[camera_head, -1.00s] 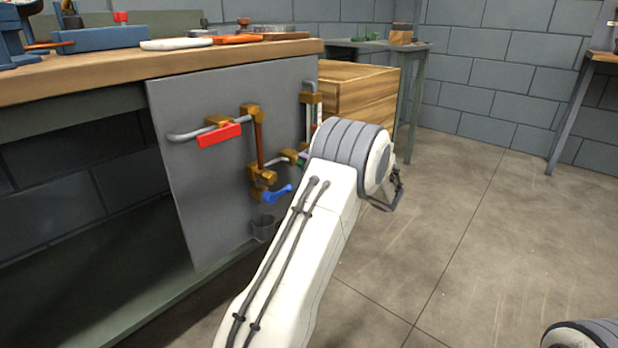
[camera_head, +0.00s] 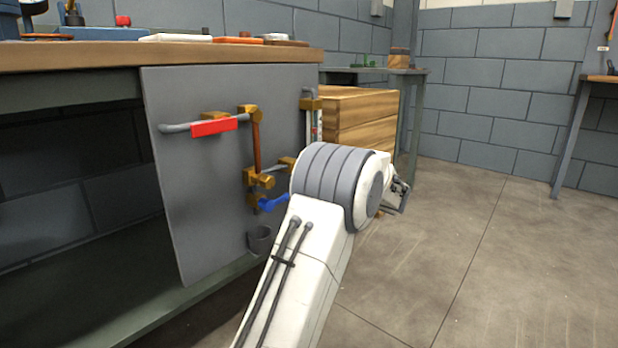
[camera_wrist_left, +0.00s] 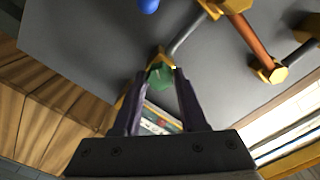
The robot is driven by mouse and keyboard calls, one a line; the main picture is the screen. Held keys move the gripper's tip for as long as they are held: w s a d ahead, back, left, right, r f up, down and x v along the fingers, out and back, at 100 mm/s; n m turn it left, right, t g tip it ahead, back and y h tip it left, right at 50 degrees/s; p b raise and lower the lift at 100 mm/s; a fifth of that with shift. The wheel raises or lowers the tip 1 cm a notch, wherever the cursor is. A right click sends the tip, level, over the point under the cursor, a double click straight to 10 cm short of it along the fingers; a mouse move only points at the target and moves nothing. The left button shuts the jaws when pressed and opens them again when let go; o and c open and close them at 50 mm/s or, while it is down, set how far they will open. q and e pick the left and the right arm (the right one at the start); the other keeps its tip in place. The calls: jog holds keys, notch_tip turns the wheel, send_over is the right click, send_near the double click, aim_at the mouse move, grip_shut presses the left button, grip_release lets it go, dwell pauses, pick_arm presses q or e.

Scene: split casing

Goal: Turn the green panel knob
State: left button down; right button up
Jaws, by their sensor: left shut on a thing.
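The green knob (camera_wrist_left: 160,76) is on the grey panel, beside a brass fitting, in the left wrist view. My left gripper (camera_wrist_left: 162,75) has its purple fingers shut on the knob, one on each side of it. In the head view my left arm's wrist covers the knob and the fingers. The grey panel (camera_head: 190,200) hangs at the front of the workbench. My right gripper is not in view.
The panel also bears a red handle (camera_head: 214,128), a blue lever (camera_head: 273,202), brass pipework (camera_head: 256,140) and a small dark cup (camera_head: 259,240). A wooden drawer box (camera_head: 360,115) stands right of the panel. The floor on the right is clear.

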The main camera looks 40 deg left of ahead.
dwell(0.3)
pick_arm(q)
jog(key=shift+c, duration=2.2)
grip_release()
jog(key=d+p, duration=0.5)
jog(key=d, duration=0.5)
jog(key=shift+s+d, duration=0.25)
jog(key=shift+s, duration=0.15)
